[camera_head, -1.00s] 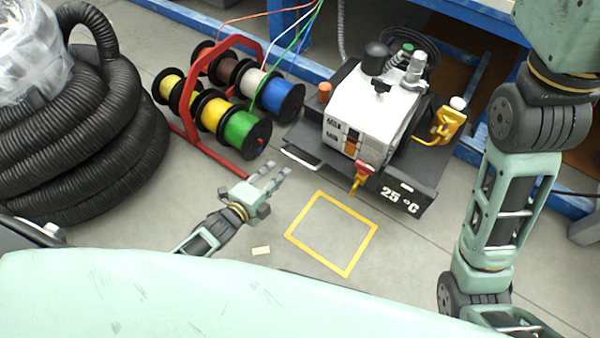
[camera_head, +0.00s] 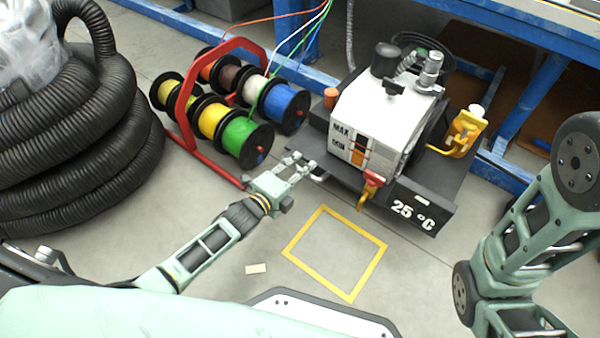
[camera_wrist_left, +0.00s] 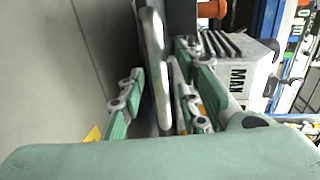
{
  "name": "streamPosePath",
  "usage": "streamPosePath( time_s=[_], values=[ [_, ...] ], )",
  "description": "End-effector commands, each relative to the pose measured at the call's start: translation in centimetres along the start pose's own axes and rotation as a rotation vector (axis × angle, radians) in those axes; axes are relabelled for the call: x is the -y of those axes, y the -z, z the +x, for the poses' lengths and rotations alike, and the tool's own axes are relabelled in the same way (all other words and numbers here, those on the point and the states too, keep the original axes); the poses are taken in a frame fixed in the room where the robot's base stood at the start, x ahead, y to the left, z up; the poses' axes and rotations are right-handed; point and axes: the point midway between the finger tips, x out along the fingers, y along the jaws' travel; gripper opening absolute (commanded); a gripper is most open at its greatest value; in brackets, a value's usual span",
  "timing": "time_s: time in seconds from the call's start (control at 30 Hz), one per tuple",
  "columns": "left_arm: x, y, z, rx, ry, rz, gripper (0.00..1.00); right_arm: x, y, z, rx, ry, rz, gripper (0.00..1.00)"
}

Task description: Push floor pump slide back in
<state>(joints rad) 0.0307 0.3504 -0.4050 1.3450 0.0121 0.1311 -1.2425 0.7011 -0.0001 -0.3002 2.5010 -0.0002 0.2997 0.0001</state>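The floor pump (camera_head: 375,118) is a white unit with MAX and MIN marks, sitting on a dark slide (camera_head: 448,185) with a "25 °C" front panel. A pale metal handle (camera_head: 320,178) is at the slide's left side. My left gripper (camera_head: 298,164) is at this handle, its fingertips partly overlapping it. In the left wrist view, the open green fingers (camera_wrist_left: 156,85) stand on either side of the handle bar (camera_wrist_left: 153,50). Firm contact cannot be told. My right arm shows at the right, but its gripper is out of view.
A red rack (camera_head: 183,110) with several cable spools stands left of the pump. A coiled black hose (camera_head: 75,130) lies further left. A yellow floor square (camera_head: 350,294) has clear floor inside. Blue frame beams (camera_head: 500,170) run behind the pump.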

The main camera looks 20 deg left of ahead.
Motion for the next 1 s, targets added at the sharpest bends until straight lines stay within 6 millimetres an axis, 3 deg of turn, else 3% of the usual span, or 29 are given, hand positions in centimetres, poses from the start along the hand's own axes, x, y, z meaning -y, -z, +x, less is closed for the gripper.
streamPosePath(
  time_s=[0.27,0.63,1.0],
  values=[
    [0.05,0.01,0.17,0.0,-0.001,-0.001,0.31,0.02,0.02,-0.04,0.0,0.001,0.0,0.0],
    [0.02,0.02,0.14,0.0,-0.001,-0.001,0.0,0.03,0.02,-0.05,0.0,0.001,0.0,0.0],
    [-0.01,0.03,0.13,0.0,-0.001,-0.001,0.0,0.02,0.0,-0.06,0.0,0.0,0.0,0.0]
  ],
)
